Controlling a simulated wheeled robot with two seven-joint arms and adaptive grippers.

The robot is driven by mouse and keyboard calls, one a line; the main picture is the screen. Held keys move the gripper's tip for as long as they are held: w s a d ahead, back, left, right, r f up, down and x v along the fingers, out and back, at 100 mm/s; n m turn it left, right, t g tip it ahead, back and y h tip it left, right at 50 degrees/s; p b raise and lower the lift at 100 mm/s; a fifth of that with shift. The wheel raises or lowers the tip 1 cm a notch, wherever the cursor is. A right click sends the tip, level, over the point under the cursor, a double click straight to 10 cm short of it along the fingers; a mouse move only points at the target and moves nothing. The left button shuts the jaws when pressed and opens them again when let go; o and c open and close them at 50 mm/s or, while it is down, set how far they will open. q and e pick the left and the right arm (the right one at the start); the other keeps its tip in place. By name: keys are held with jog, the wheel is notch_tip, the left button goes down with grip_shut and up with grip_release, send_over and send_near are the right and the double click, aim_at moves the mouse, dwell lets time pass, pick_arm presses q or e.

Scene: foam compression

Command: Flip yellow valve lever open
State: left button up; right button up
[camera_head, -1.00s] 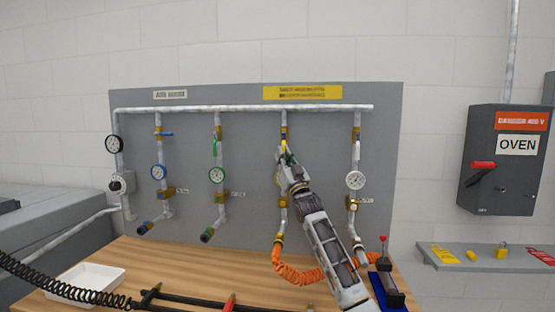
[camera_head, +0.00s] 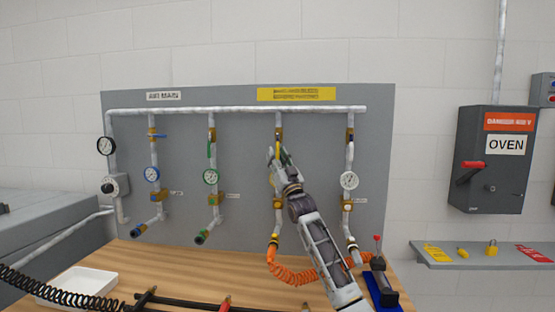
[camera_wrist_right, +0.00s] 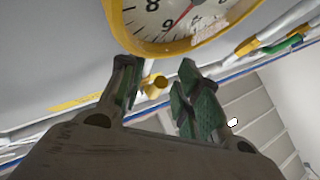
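The yellow valve lever (camera_head: 279,140) is on the third drop pipe of the grey panel; it is small and partly hidden by my right gripper. My right gripper (camera_head: 276,155) is just below and in front of it in the head view. In the right wrist view its two green-padded fingers (camera_wrist_right: 160,95) are apart. A yellow-brass round end (camera_wrist_right: 155,86) shows between them, behind the fingertips; I cannot tell if it is part of the lever or if anything touches it. The yellow-rimmed gauge (camera_wrist_right: 175,20) is close above the fingers. My left gripper is not in view.
A white tray (camera_head: 78,283) is on the wooden bench.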

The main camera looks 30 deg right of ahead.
jog(key=v, duration=1.2)
dwell(0.8)
dwell(0.4)
